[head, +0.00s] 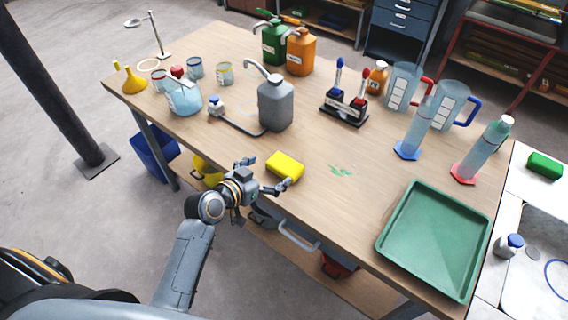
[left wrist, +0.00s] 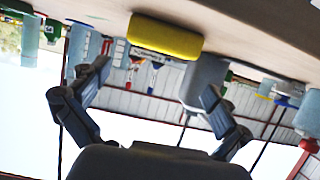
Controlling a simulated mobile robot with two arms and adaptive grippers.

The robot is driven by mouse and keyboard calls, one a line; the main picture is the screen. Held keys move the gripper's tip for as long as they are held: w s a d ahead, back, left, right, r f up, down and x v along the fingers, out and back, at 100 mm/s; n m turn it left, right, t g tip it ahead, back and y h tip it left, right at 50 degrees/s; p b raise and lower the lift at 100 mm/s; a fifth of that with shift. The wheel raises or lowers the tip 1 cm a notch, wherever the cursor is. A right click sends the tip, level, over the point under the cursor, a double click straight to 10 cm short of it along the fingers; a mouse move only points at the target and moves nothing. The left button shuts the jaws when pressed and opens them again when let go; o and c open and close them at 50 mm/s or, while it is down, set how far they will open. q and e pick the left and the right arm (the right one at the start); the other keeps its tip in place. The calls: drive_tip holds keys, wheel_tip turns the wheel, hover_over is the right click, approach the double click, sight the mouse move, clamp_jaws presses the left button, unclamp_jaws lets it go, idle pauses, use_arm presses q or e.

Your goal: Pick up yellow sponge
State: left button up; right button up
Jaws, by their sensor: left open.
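The yellow sponge (head: 285,166) lies on the wooden table near its front edge in the head view. My left gripper (head: 270,174) is open beside it, with its fingers spread at the table's front edge, one finger close to the sponge's near side. In the left wrist view, which is turned upside down, the sponge (left wrist: 165,37) shows beyond the open fingers of the left gripper (left wrist: 155,100), with nothing between them. I cannot tell whether a finger touches the sponge. My right gripper is not in view.
A grey jug (head: 276,104) stands behind the sponge. A green tray (head: 436,240) lies at the table's right end. A green smear (head: 341,170) marks the table right of the sponge. Bottles, beakers and cylinders stand farther back. The wooden table (head: 330,205) is clear around the sponge.

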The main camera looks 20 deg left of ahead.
sight(283, 165)
use_arm(q)
drive_tip(key=shift+x, duration=0.75)
drive_tip(key=shift+w+d+f, duration=0.1)
drive_tip(key=shift+w+f, duration=0.05)
drive_tip(key=shift+w, duration=0.2)
drive_tip(key=shift+w+d+f, duration=0.1)
drive_tip(key=shift+w+f, duration=0.1)
drive_tip(key=shift+w, duration=0.1)
drive_tip(key=shift+w+d+f+p, duration=0.15)
drive_tip(key=shift+w+f+p, duration=0.1)
drive_tip(key=shift+p, duration=0.1)
drive_tip(key=x, duration=0.3)
drive_tip(key=shift+f+p, duration=0.25)
drive_tip(key=shift+p, duration=0.05)
drive_tip(key=shift+w+d+f, duration=0.15)
drive_tip(key=shift+w+f, duration=0.05)
drive_tip(key=shift+w, duration=0.1)
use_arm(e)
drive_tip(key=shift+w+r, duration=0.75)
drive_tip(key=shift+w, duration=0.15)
use_arm(q)
drive_tip(key=c, duration=0.5)
